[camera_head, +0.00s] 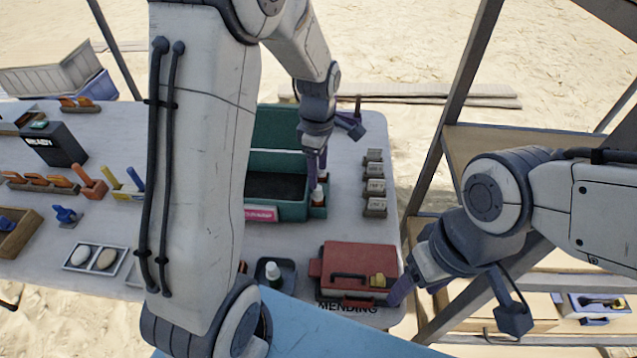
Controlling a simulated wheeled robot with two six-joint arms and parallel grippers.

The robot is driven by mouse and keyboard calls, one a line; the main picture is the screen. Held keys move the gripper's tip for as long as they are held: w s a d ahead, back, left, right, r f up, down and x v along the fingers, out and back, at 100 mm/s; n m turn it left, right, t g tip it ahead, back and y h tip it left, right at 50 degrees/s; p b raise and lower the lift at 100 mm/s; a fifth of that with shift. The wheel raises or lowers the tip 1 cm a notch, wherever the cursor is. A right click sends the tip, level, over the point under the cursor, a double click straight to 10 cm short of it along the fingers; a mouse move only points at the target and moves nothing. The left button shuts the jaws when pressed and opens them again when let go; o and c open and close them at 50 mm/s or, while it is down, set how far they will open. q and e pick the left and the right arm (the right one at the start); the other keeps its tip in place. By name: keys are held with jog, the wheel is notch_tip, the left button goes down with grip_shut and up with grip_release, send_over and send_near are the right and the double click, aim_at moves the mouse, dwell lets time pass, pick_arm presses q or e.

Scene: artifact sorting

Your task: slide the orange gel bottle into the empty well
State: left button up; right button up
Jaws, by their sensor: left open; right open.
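A small bottle with a white body and a bit of orange near its top (318,195) stands at the right end of the green bin (290,212), in what looks like a narrow side well. It may be the orange gel bottle, but it is too small to be sure. My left gripper (334,146) is open, with one finger right above and beside this bottle and the other further right. I cannot tell whether it touches the bottle. My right gripper (455,300) is open and empty, off the table's right edge near the red case.
A red case (355,262) and a dark tray (288,268) holding a white-topped bottle (273,272) sit at the front. Several small grey boxes (375,187) line the right side. My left arm hides the table's middle. A shelf frame (455,100) stands at right.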

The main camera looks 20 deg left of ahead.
pick_arm(q)
notch_tip(320, 180, up, 3)
jog(key=shift+r, duration=0.15)
jog(key=s+d+r+m, duration=0.4)
jog(key=s+d+m, duration=0.5)
jog(key=d+m, duration=0.1)
jog(key=s+d+r+m+h, duration=0.1)
jog(key=s+d+m, duration=0.3)
jog(key=s+m, duration=1)
jog(key=shift+s+d+m, duration=0.15)
jog(key=shift+s+m, duration=0.25)
jog(key=shift+m, duration=0.4)
notch_tip(320, 180, up, 4)
jog(key=p, duration=0.4)
